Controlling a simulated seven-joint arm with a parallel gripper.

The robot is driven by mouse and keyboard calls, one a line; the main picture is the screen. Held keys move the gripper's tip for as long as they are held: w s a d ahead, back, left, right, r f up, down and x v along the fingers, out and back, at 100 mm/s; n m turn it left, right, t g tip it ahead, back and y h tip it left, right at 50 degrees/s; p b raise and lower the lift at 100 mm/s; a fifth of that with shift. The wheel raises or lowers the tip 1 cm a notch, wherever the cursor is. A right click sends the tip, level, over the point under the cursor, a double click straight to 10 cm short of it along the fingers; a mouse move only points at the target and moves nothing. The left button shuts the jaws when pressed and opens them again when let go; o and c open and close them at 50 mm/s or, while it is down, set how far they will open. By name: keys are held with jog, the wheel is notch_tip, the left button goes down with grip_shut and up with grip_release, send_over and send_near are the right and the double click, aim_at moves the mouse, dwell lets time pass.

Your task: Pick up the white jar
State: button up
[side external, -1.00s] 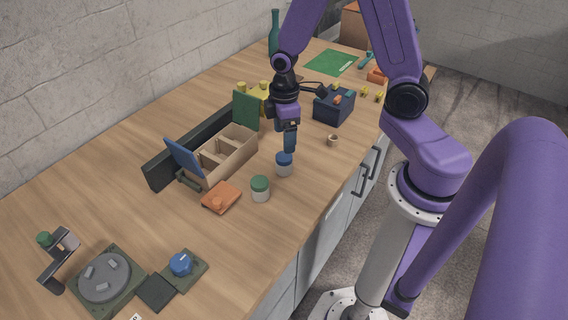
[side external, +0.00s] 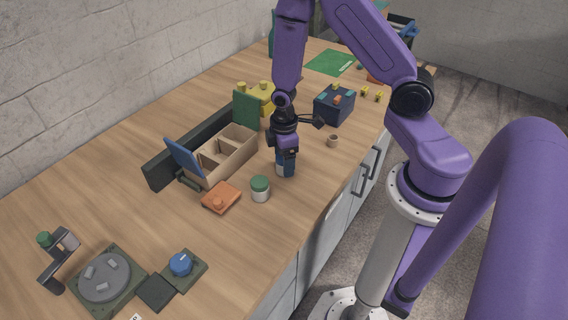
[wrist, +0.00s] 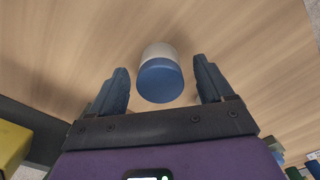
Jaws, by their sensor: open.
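A white jar with a blue lid (wrist: 160,78) stands on the wooden counter, between the two fingers in the wrist view. In the side view it is mostly hidden behind the fingers. My gripper (wrist: 160,66) is open and points down, with one finger on each side of the jar and a visible gap on both sides in the wrist view. In the side view my gripper (side external: 285,166) is low at the jar's height. A second whitish jar with a green lid (side external: 260,189) stands just to the left and nearer the camera.
An orange block with a knob (side external: 221,198) and an open wooden box with dividers (side external: 232,153) lie to the left. A dark blue box (side external: 334,104) and a small brown cup (side external: 332,141) are behind to the right. The counter's front edge is close on the right.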

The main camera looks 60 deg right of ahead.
jog(key=shift+f, duration=0.9)
jog(key=shift+c, duration=0.3)
jog(key=c, duration=1.1)
jog(key=shift+r, duration=0.15)
